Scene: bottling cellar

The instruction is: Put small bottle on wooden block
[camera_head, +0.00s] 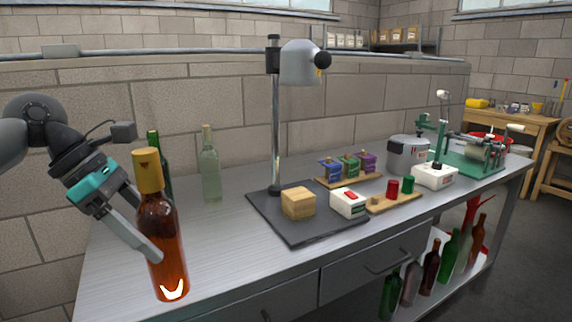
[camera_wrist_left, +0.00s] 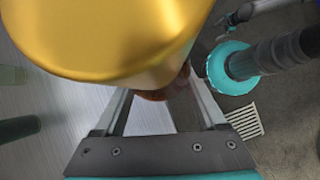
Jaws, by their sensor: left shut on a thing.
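The small bottle (camera_head: 165,225) is amber glass with a gold neck cover, and it is upright at the near left of the bench. My left gripper (camera_head: 153,252) is shut on its body from the left. I cannot tell whether its base touches the bench. In the left wrist view the gold top (camera_wrist_left: 110,40) fills the upper left and hides most of the bottle; the left gripper's fingers (camera_wrist_left: 160,110) reach under it. The wooden block (camera_head: 298,203) sits on a dark mat (camera_head: 310,230), right of the bottle, with a bare top.
A lamp on a post (camera_head: 276,120) rises behind the block. A white device (camera_head: 348,203) stands right of it. A green bottle (camera_head: 155,150) and a clear bottle (camera_head: 210,170) stand behind the held bottle. Bare bench (camera_head: 225,235) lies between bottle and mat.

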